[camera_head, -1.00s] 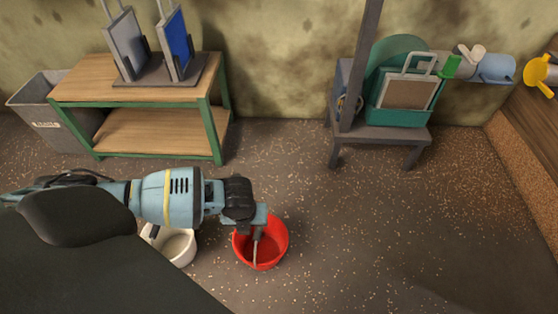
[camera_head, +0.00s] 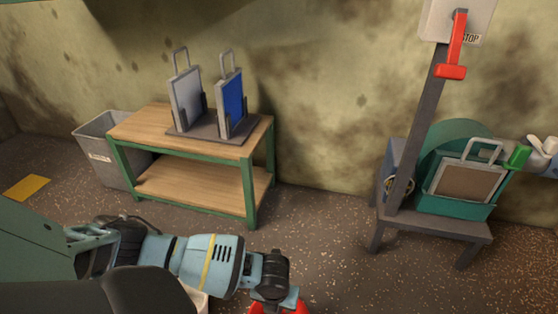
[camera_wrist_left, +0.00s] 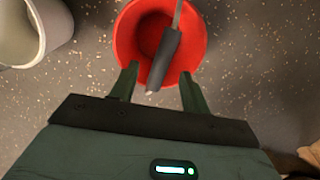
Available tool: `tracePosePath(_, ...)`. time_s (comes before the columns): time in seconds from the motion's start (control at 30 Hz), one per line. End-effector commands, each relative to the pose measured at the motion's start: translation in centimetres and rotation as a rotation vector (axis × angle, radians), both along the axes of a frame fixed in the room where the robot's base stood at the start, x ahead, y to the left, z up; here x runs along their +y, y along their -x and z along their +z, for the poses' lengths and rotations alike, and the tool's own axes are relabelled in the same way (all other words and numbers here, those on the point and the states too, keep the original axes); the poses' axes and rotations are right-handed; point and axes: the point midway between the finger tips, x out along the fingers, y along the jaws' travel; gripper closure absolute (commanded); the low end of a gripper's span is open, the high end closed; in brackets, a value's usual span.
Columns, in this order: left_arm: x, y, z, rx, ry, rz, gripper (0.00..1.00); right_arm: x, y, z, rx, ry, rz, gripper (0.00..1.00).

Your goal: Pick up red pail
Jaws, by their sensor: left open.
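The red pail (camera_wrist_left: 190,50) stands upright on the floor in the left wrist view, open side up. Its bail handle has a grey grip (camera_wrist_left: 163,60) that crosses over the pail's mouth. My left gripper (camera_wrist_left: 160,84) is open at the near side of the pail. The grip's lower end shows between its two fingers in the picture; I cannot tell if they touch it. In the head view only slivers of the red pail (camera_head: 257,307) show at the bottom edge, behind my left gripper (camera_head: 275,303). My right gripper is not in view.
A white pail (camera_wrist_left: 38,35) stands left of the red one. A green-framed wooden bench (camera_head: 190,130) with two upright panels and a grey bin (camera_head: 98,150) stand behind. A dark stand (camera_head: 440,225) with a green machine and a red lever (camera_head: 455,50) is at the right.

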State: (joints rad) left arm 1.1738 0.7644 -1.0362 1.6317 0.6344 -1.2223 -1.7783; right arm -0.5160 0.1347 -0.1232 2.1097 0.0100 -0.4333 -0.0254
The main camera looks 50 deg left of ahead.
Motion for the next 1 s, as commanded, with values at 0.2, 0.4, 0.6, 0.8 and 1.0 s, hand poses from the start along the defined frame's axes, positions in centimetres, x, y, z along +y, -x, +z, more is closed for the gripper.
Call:
tracePosePath(0.2, 0.0, -0.4, -2.4, 0.004, 0.000, 0.000, 0.53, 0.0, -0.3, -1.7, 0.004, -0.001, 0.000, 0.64)
tracePosePath(0.4, 0.1, -0.7, -4.9, 0.004, 0.000, 0.000, 0.53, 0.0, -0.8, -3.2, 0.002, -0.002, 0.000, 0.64)
tracePosePath(0.6, 0.2, -0.8, -4.9, 0.000, 0.001, -0.001, 0.53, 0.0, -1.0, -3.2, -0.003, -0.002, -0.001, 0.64)
tracePosePath(0.8, 0.2, -0.8, -4.9, 0.000, 0.000, 0.000, 0.53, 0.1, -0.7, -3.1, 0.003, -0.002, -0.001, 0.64)
tracePosePath(1.0, 0.2, -0.8, -5.1, 0.001, 0.001, 0.000, 0.53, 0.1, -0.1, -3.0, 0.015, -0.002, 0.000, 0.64)
